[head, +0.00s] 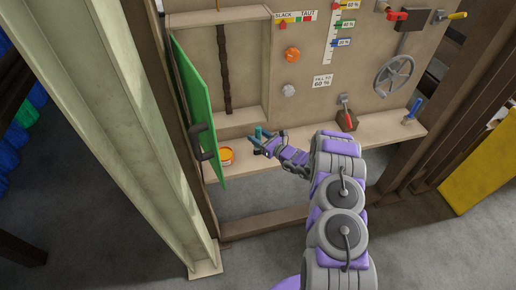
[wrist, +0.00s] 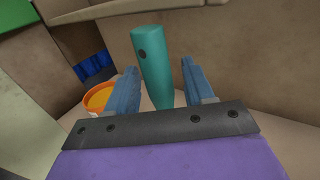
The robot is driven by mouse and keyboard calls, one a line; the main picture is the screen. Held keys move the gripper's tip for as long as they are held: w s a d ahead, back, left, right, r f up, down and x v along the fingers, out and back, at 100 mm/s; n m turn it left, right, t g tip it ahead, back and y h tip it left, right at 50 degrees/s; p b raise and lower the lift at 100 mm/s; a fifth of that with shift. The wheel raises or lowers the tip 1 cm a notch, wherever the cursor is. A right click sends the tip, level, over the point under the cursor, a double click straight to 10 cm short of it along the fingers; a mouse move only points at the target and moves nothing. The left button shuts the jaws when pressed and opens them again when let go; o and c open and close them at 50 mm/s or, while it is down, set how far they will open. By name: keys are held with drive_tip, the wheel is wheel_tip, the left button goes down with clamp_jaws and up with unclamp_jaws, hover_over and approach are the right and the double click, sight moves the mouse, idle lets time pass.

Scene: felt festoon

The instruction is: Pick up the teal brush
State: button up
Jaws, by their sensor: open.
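In the head view only a small teal part (head: 259,131) shows by my fingertips, above the wooden shelf (head: 375,136). My gripper (wrist: 162,85) is open, with one blue finger on each side of the cylinder's lower part. Gaps show between the cylinder and both fingers. In the head view my gripper (head: 264,141) is over the shelf, below the recess in the panel.
An orange-filled tub (head: 226,155) stands on the shelf left of my gripper. An open green door (head: 199,110) with a dark handle is further left. A red-handled lever (head: 346,114) and a blue-handled tool (head: 413,110) are at the shelf's right. A handwheel (head: 394,76) is above.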

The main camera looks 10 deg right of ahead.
clamp_jaws()
idle(0.3)
drive_tip(key=shift+r, duration=0.1)
drive_tip(key=shift+r+p, duration=0.3)
drive_tip(key=shift+p, duration=0.05)
drive_tip(key=p+v, duration=0.3)
drive_tip(key=v, duration=1.5)
